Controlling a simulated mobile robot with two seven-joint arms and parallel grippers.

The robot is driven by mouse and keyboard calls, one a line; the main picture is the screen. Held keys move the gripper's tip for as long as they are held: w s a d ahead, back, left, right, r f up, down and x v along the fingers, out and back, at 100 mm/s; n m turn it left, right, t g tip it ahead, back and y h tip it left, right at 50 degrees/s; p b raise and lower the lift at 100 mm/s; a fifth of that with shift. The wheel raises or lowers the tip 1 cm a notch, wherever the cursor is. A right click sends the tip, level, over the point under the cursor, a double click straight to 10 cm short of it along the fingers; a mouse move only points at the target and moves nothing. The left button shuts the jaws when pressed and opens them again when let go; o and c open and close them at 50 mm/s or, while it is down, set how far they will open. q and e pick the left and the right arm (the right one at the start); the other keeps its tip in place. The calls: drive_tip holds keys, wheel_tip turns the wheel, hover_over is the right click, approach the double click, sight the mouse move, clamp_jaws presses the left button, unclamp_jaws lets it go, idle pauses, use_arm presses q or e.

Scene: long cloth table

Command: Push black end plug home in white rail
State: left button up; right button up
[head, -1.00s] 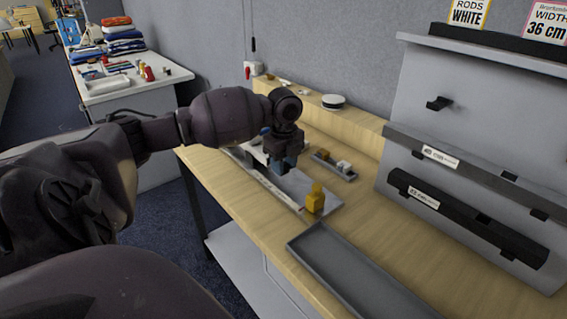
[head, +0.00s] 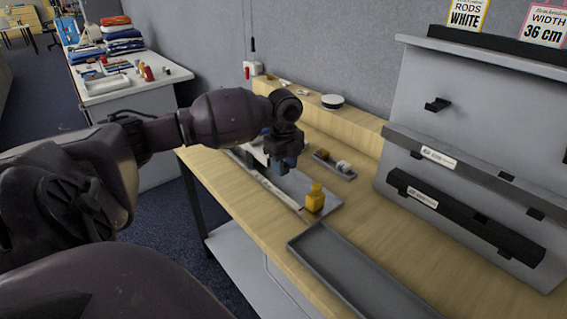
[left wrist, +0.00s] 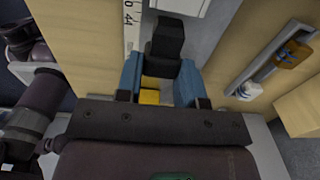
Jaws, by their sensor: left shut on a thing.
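My left gripper (head: 283,165) is low over the grey board on the wooden bench. In the left wrist view its blue fingers (left wrist: 160,78) are shut on the black end plug (left wrist: 167,42), which sticks out beyond the fingertips. The end of a white piece, which looks like the white rail (left wrist: 180,5), shows at the top edge of that view, just beyond the plug. Whether plug and rail touch I cannot tell. In the head view my gripper hides the plug, and a white part of the rail (head: 258,154) shows behind it. My right gripper is not in view.
A white ruler strip (left wrist: 131,28) runs left of the plug. A yellow block (head: 315,199) stands at the board's near end. A small tray (head: 346,174) with gold and white pieces lies right of my gripper. An empty grey tray (head: 350,275) lies nearer.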

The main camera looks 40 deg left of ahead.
use_arm(q)
drive_tip(key=shift+a, duration=0.4)
drive_tip(key=shift+w+a, duration=0.1)
drive_tip(key=shift+a, duration=0.65)
drive_tip(key=shift+w+a, duration=0.1)
drive_tip(key=shift+a, duration=0.7)
idle(0.4)
drive_tip(key=o, duration=1)
